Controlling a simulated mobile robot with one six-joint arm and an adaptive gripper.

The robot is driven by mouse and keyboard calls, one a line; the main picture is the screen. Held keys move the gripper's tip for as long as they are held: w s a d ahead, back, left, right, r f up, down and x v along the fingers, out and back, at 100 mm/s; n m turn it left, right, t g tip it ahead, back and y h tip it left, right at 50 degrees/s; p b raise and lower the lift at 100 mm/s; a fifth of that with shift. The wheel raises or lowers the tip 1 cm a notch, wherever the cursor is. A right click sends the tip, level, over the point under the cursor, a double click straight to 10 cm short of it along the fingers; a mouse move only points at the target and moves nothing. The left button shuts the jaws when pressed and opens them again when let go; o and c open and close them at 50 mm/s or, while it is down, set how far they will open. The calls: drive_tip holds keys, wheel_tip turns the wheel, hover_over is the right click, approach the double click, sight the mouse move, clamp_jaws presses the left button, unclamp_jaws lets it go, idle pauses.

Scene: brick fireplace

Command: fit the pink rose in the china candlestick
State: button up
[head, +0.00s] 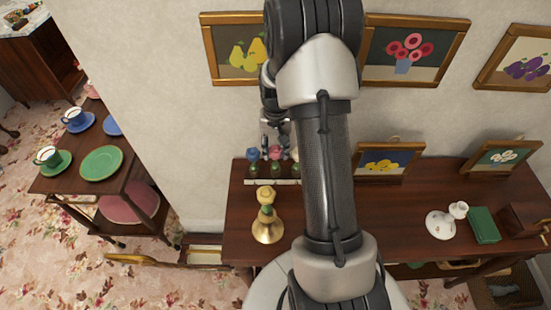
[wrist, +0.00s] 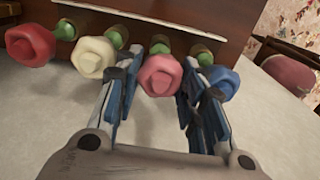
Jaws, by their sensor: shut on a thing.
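The pink rose (head: 275,153) stands in the dark rack at the back of the wooden table. In the wrist view the pink rose (wrist: 160,75) is between my fingers, its green stem end still at the rack. My gripper (head: 274,136) is shut on it; the fingertips show in the wrist view (wrist: 178,65), on both sides of the rose. The china candlestick (head: 440,224), white with small floral marks, stands at the right of the table, empty, well away from my gripper.
The rack (head: 263,182) also holds a blue rose (head: 252,155); a cream rose (wrist: 93,57) and a red rose (wrist: 30,45) show in the wrist view. A brass candlestick (head: 267,228) with a yellow rose stands in front. A green book (head: 483,225) lies beside the china candlestick.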

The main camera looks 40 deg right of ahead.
drive_tip(key=shift+r+p, duration=0.7)
drive_tip(key=shift+r, duration=0.3)
drive_tip(key=shift+r+p, duration=0.75)
drive_tip(key=shift+r, duration=0.3)
